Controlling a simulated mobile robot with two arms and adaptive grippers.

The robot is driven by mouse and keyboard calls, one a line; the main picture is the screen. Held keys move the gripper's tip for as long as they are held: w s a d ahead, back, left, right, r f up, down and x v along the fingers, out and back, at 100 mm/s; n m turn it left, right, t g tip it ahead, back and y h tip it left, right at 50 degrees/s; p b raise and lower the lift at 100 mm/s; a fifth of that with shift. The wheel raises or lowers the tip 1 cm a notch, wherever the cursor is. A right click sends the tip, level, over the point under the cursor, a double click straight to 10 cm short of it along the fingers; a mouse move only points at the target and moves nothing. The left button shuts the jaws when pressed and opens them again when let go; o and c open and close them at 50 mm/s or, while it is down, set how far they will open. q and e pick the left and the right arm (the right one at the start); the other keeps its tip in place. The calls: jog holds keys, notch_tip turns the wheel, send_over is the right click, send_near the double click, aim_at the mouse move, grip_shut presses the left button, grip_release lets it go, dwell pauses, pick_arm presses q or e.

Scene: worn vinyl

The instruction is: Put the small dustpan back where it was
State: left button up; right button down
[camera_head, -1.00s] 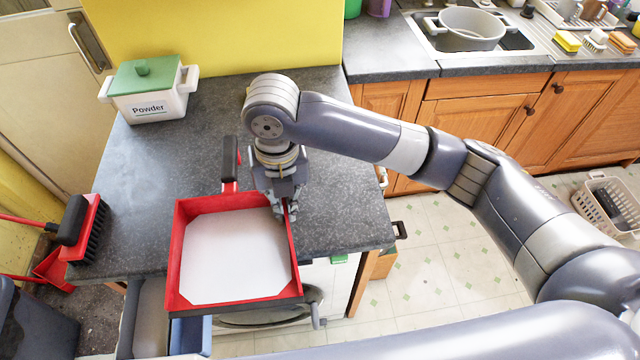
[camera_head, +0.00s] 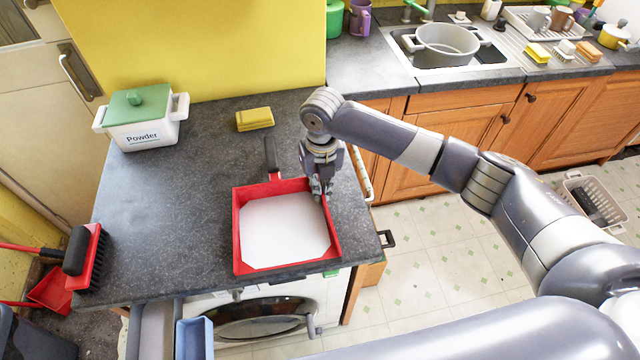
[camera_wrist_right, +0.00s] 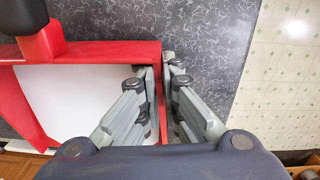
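The small dustpan is a red square pan with a white inner floor and a black handle pointing to the back (camera_head: 237,222). My right gripper (camera_head: 322,190) is at the pan's right wall. In the right wrist view the two fingers (camera_wrist_right: 162,75) lie on either side of the dustpan's red wall (camera_wrist_right: 95,54), shut on it. My left gripper is not in view.
A white powder box with a green lid (camera_head: 140,134), a yellow sponge-like block (camera_head: 254,119) and a black-bristled red brush (camera_head: 92,262) are on or beside the grey counter (camera_head: 170,215). The left part is clear. A washing machine (camera_head: 250,318) is below.

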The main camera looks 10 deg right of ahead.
jog(key=shift+f, duration=0.2)
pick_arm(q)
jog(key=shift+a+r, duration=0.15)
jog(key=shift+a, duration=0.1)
pick_arm(e)
jog(key=shift+f, duration=0.1)
jog(key=shift+f, duration=0.15)
jog(key=c, duration=1.8)
grip_release()
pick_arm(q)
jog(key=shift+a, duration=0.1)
